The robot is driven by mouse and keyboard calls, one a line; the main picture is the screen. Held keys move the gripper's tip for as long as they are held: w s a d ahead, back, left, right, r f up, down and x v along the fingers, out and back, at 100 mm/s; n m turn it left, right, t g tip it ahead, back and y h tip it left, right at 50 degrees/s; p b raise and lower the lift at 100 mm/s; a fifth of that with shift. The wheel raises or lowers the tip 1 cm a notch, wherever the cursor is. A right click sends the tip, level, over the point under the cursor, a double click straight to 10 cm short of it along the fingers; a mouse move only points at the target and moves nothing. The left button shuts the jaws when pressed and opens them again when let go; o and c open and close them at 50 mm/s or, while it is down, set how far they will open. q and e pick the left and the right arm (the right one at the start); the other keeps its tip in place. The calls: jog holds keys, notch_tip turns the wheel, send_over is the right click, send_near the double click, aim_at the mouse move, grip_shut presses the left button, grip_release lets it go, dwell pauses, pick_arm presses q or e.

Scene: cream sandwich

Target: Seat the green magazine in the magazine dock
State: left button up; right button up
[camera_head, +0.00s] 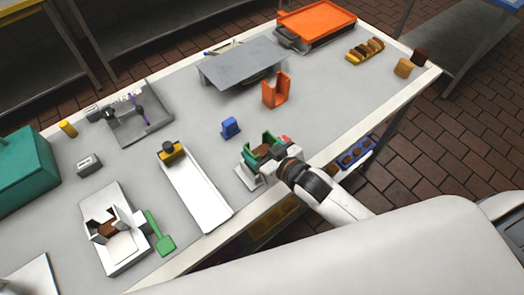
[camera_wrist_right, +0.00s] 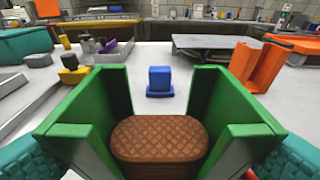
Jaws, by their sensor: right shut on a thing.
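The green magazine (camera_head: 250,154) is an open-fronted holder at the near edge of the table, with brown waffle-patterned wafers (camera_wrist_right: 160,138) inside. My right gripper (camera_head: 274,151) is shut on it. In the right wrist view, teal finger pads press both sides of the green magazine (camera_wrist_right: 95,100), which looks upright. A pale grey-white base (camera_head: 246,178) shows just below and left of the magazine in the head view. It may be the magazine dock; whether the magazine touches it or hangs above it I cannot tell. My left gripper is not in view.
A blue block (camera_head: 230,127) and an orange holder (camera_head: 276,91) stand beyond the magazine. A long white tray (camera_head: 198,190) lies to the left. A grey raised plate (camera_head: 240,66) stands behind.

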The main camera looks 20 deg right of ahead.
jog(key=shift+f, duration=0.75)
jog(key=shift+f, duration=0.2)
jog(key=o, duration=1)
jog(key=shift+o, duration=0.2)
jog(key=shift+r, duration=0.1)
jog(key=shift+s+r, duration=0.1)
jog(key=shift+s, duration=0.05)
jog(key=b+v, duration=0.1)
jog(key=v, duration=1)
jog(key=shift+s+d+r+b, duration=0.15)
jog(key=shift+s+b, duration=0.2)
jog(key=shift+b, duration=0.05)
